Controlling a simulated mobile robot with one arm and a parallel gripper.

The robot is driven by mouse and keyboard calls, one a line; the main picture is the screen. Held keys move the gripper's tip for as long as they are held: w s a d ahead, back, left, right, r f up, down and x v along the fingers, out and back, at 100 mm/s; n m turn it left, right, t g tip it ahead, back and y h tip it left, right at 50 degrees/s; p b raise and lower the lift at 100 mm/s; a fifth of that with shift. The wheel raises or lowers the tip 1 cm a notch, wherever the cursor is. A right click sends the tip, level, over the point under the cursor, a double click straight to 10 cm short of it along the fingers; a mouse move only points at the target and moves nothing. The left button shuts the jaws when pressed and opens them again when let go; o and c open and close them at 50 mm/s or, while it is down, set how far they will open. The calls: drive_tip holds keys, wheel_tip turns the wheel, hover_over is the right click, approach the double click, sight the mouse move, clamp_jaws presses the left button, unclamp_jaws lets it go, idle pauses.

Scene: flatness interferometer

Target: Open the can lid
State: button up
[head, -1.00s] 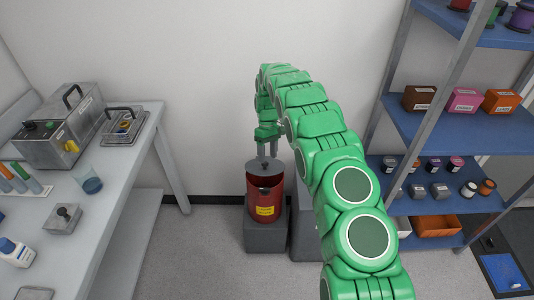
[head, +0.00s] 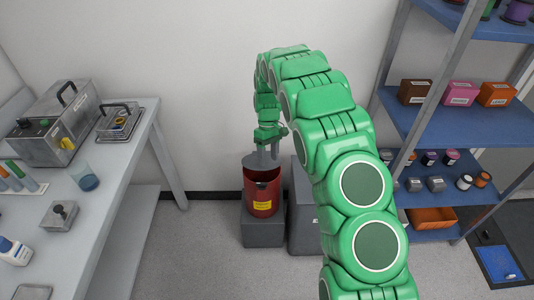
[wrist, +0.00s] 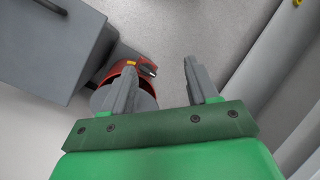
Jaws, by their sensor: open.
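The red can (head: 262,198) with a yellow label stands upright on a grey block by the wall. Its grey lid (head: 260,161) is tilted up at the back of the rim, and the dark inside of the can shows. My gripper (head: 268,151) is at the raised lid, pointing down, with its fingers apart. In the wrist view, my gripper (wrist: 158,72) is open with floor showing between the fingers. The left finger overlaps the can (wrist: 118,70) and the grey lid (wrist: 104,97). I cannot tell whether it touches the lid.
A taller grey block (head: 302,215) stands right of the can. A blue shelf unit (head: 445,128) with boxes and spools is at the right. A workbench (head: 120,160) with instruments and a beaker is at the left. Floor in front of the can is clear.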

drive_tip(key=shift+s+d+r, duration=0.1)
drive_tip(key=shift+s+r, duration=0.2)
drive_tip(key=shift+s, duration=0.25)
drive_tip(key=w+a+f+m+t, duration=0.1)
drive_tip(key=w+m, duration=0.2)
drive_tip(key=w, duration=0.1)
drive_tip(key=w+a+f+m+t, duration=0.1)
drive_tip(key=w+f+m+t, duration=0.1)
drive_tip(key=w+m, duration=0.1)
drive_tip(key=w+f+m+t, duration=0.1)
drive_tip(key=w+f+m, duration=0.1)
drive_tip(key=w, duration=0.4)
drive_tip(key=shift+a+f+m, duration=0.15)
drive_tip(key=shift+a+m, duration=0.25)
drive_tip(key=shift+m, duration=0.1)
drive_tip(key=shift+f, duration=3.85)
drive_tip(key=shift+c, duration=0.2)
clamp_jaws()
